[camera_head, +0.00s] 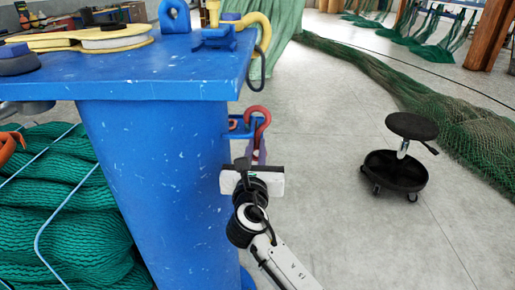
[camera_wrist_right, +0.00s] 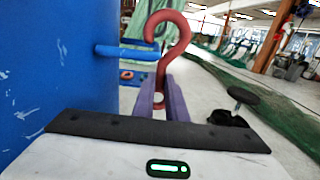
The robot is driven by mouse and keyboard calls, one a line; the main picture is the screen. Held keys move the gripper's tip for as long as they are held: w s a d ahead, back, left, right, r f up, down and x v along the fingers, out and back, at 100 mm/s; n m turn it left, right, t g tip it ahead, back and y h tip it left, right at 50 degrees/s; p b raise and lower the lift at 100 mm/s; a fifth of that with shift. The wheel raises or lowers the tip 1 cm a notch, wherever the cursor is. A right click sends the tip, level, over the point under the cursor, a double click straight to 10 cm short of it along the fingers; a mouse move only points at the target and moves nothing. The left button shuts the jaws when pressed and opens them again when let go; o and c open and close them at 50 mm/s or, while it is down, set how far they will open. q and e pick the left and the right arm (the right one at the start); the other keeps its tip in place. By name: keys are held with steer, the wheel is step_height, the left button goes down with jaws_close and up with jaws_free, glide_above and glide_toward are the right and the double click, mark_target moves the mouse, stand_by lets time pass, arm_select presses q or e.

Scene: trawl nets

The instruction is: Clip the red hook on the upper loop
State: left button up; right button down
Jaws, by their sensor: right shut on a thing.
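The red hook (camera_head: 264,114) stands upright beside the blue post, below the tabletop's right corner. In the right wrist view, the red hook (camera_wrist_right: 169,20) rises from between two purple fingers. My right gripper (camera_head: 259,152) is shut on its shank; its fingertips also show in the wrist view (camera_wrist_right: 161,98). A thin black loop (camera_head: 264,68) hangs at the tabletop's right edge, above the hook and apart from it. A blue eye (camera_head: 165,17) stands on the tabletop. I cannot tell which one is the upper loop. My left gripper is not in view.
The blue post (camera_head: 150,170) and tabletop (camera_head: 150,75) stand close left of my right arm. A blue bar (camera_wrist_right: 125,52) juts toward the hook. A yellow hook (camera_head: 263,32) is at the corner.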

arm_select(q)
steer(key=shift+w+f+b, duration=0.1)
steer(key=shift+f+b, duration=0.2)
steer(key=shift+b, duration=0.15)
arm_select(e)
steer(key=shift+a+f, duration=0.25)
steer(key=shift+f, duration=0.2)
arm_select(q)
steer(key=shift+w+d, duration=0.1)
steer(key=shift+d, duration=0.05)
arm_select(e)
steer(key=shift+a+f, duration=0.15)
steer(key=shift+f, duration=0.15)
arm_select(q)
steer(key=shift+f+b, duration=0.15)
steer(key=shift+b, duration=0.2)
arm_select(e)
steer(key=shift+f, duration=0.1)
